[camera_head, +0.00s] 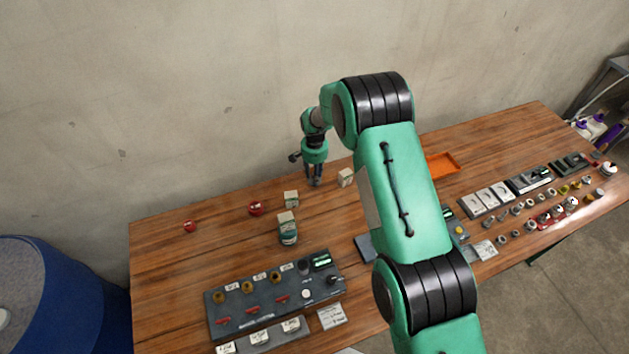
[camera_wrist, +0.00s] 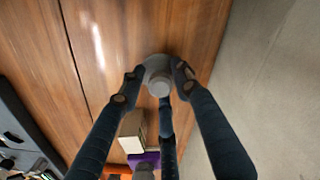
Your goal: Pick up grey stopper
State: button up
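The grey stopper (camera_wrist: 158,76) is a round grey piece with a narrower knob, seen in the wrist view between the fingertips of my gripper (camera_wrist: 160,78). One finger is at its left, one at its right, and a third is below it in the picture. The side fingertips are at or very near its edge; I cannot tell whether they press on it. In the head view my gripper (camera_head: 315,181) points down, low over the back of the wooden table, and the fingers mostly hide the stopper.
A small pale box (camera_head: 346,177) stands close to the right of my gripper, and another box (camera_head: 291,199) stands to its front left. Red pieces (camera_head: 255,209) lie farther left. A dark valve panel (camera_head: 275,294) is at the front. An orange tray (camera_head: 442,162) lies to the right.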

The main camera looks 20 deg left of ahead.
grip_shut()
jog(key=shift+r, duration=0.2)
jog(key=shift+r, duration=0.8)
jog(key=shift+s+d+r, duration=0.15)
jog(key=shift+r, duration=0.7)
jog(key=s+d+r, duration=0.1)
jog(key=s+d, duration=0.8)
jog(key=s, duration=0.3)
jog(key=shift+s+d+r, duration=0.15)
jog(key=shift+s+r, duration=0.05)
jog(key=shift+s, duration=0.05)
